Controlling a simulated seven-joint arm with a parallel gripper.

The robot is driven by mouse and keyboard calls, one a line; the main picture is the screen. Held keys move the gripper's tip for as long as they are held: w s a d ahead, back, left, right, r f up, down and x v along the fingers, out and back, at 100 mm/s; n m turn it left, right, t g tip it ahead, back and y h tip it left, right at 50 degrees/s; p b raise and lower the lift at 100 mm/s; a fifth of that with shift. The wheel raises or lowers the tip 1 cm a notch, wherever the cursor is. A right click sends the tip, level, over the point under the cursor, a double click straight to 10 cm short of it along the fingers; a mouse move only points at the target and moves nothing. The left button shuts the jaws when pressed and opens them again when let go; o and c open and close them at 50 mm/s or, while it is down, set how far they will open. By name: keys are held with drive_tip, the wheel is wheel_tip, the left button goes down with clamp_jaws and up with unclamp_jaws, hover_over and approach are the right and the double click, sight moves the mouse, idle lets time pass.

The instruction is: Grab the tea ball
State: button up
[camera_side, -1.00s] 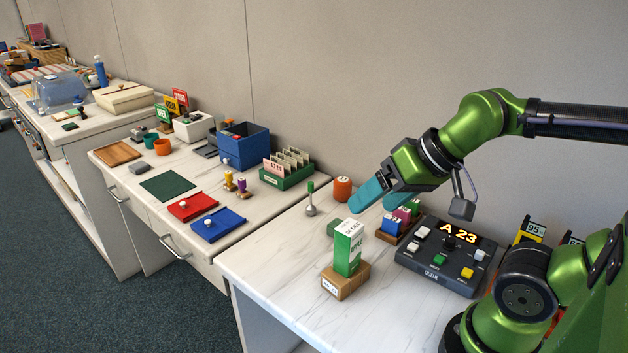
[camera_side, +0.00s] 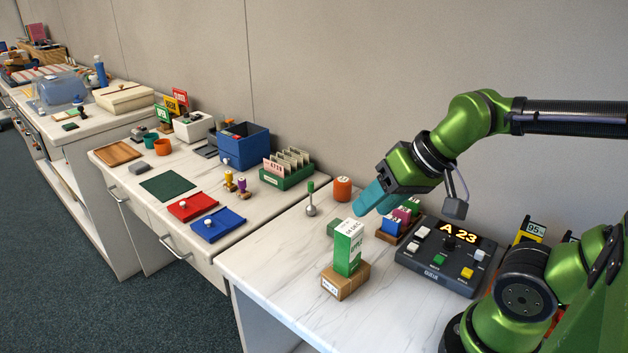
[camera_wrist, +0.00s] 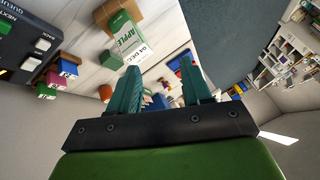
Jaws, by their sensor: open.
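No thing in view is clearly a tea ball. The closest match is a small upright metal piece with a green handle (camera_side: 311,201), standing on the near counter in the side view. I cannot be sure what it is. My gripper (camera_side: 366,204) is in the air to the right of it, with teal fingers pointing down and left. The fingers overlap in the side view. In the wrist view my gripper (camera_wrist: 160,68) shows two fingers spread apart with nothing between them. I cannot make out the metal piece in the wrist view.
A green apple carton (camera_side: 348,246) on a wooden block (camera_side: 345,282) stands in front of my gripper. An orange pot (camera_side: 343,189) is behind. Colored stamps (camera_side: 392,225) and a queue console (camera_side: 440,259) lie to the right. The counter's front left is clear.

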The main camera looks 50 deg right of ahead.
drive_tip(key=w+d+f+g+h, duration=0.1)
drive_tip(key=w+d, duration=0.2)
drive_tip(key=w, duration=0.2)
drive_tip(key=w+d+f+g, duration=0.1)
drive_tip(key=w+d, duration=0.2)
drive_tip(key=w, duration=0.3)
drive_tip(key=h, duration=0.2)
approach(311, 184)
drive_tip(key=x, duration=0.7)
drive_tip(key=shift+d+r, duration=0.1)
drive_tip(key=shift+d, duration=0.15)
drive_tip(key=shift+x, duration=3.1)
drive_tip(key=shift+a, duration=0.1)
clamp_jaws()
